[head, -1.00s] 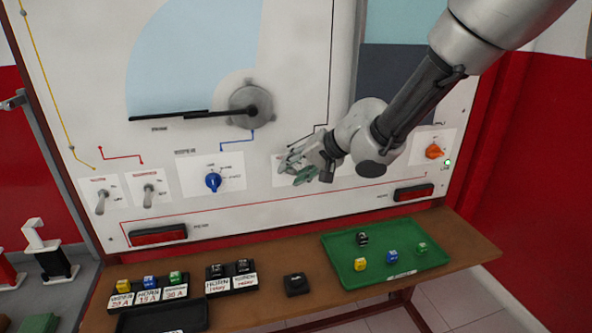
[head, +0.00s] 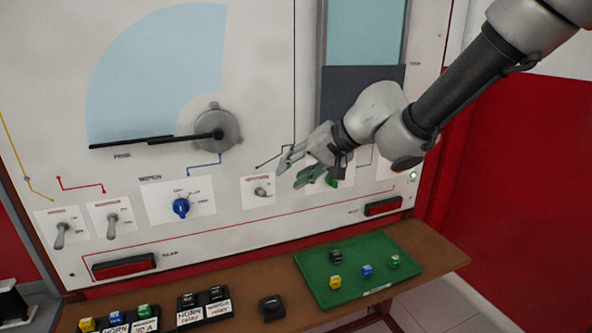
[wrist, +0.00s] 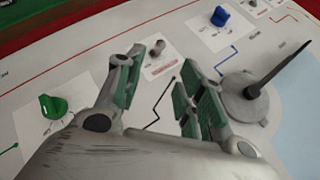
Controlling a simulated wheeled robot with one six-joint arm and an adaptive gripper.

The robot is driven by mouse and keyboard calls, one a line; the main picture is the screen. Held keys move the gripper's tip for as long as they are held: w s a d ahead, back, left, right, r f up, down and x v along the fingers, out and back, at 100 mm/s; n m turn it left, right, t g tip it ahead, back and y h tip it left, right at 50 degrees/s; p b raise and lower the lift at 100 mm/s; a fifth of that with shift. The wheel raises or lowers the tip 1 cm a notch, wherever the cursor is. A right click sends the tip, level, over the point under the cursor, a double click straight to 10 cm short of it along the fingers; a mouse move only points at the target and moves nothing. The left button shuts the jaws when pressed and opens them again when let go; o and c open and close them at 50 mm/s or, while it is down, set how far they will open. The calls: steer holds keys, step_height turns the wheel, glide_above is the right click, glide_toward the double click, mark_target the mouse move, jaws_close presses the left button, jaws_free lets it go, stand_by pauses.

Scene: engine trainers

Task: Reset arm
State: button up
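My gripper (head: 296,170) hangs in front of the white trainer panel (head: 270,100), in its lower middle part. Its fingers stand apart with nothing between them; the wrist view shows the two green-padded fingers (wrist: 160,88) spread. In the head view it overlaps the area between the small grey knob (head: 261,191) and the green knob (head: 332,181). The green knob also shows left of the fingers in the wrist view (wrist: 53,106). My arm reaches in from the upper right.
Below the panel is a brown shelf (head: 432,262). It bears a green tray (head: 362,285) with several small blocks, a black block (head: 271,307) and labelled holders with fuses and relays at left. A blue knob (head: 181,207), toggle switches and a wiper arm (head: 150,142) are on the panel.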

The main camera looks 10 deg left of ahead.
steer(key=shift+d, duration=0.1)
steer(key=w+d+f+n+t+h, duration=0.3)
steer(key=w+d+n, duration=0.15)
steer(key=d, duration=0.35)
steer(key=d+r+h, duration=0.1)
steer(key=d+h, duration=0.5)
steer(key=d, duration=1.4)
steer(key=s+d+r+m+g, duration=0.1)
steer(key=s+d+r+m, duration=0.1)
steer(key=s+d, duration=0.7)
steer(key=s+d+r+m, duration=0.3)
steer(key=s+d, duration=0.7)
steer(key=s, duration=0.5)
steer(key=shift+d+r+g, duration=0.25)
steer(key=shift+r+g, duration=0.05)
steer(key=shift+g, duration=0.1)
